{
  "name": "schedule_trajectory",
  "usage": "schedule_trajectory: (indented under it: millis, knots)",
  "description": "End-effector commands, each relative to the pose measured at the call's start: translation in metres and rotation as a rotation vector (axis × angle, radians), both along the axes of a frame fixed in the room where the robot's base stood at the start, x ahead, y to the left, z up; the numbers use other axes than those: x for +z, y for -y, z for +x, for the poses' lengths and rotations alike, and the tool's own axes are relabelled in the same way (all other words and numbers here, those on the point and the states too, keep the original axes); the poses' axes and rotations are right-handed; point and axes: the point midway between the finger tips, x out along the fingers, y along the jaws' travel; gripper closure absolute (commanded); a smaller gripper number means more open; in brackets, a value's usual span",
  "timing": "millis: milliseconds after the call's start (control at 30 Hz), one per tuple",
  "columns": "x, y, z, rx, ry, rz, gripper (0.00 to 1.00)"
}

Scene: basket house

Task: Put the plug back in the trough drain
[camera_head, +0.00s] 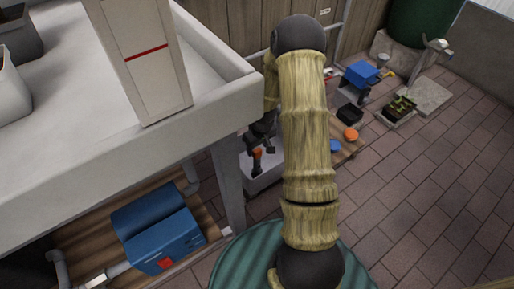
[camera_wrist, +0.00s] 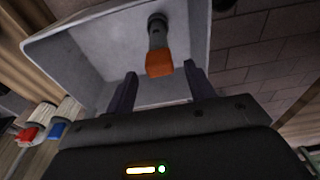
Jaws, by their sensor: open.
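My gripper (camera_head: 260,137) is low beside the large pale basin (camera_head: 215,102), over a small light-grey tub (camera_head: 268,178). In the wrist view my gripper (camera_wrist: 159,72) is open, its two dark fingers pointing into the grey tub (camera_wrist: 85,62). A dark-grey piece with an orange end (camera_wrist: 159,64) shows in the tub, lined up between the fingertips. It also shows in the head view (camera_head: 257,153). I cannot tell whether it is the plug, or whether the fingers reach around it. The fingers show no grip on it. No drain hole can be made out; the large basin's floor is partly hidden.
A tall pale panel with a red stripe (camera_head: 146,55) stands at the large basin. A blue box (camera_head: 158,228) and pipes are beneath it. A green ribbed round thing (camera_head: 236,262) is in front. Several small objects lie at the right; the paved floor (camera_head: 440,190) is largely clear.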

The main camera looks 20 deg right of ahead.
Motion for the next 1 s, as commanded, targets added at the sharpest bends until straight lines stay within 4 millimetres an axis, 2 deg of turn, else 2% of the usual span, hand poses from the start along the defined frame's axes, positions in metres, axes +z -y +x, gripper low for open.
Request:
schedule_trajectory:
  millis: [33, 100, 300, 433, 1000]
  knots:
    - [0.016, 0.000, -0.001, 0.000, 0.001, 0.000, 0.46]
    - [0.029, 0.001, -0.003, 0.001, 0.001, 0.000, 0.46]
    - [0.055, 0.002, -0.007, 0.001, 0.001, 0.000, 0.46]
    - [0.060, 0.002, -0.008, 0.001, 0.000, 0.000, 0.46]
    - [0.059, 0.002, -0.008, 0.001, 0.000, 0.000, 0.46]
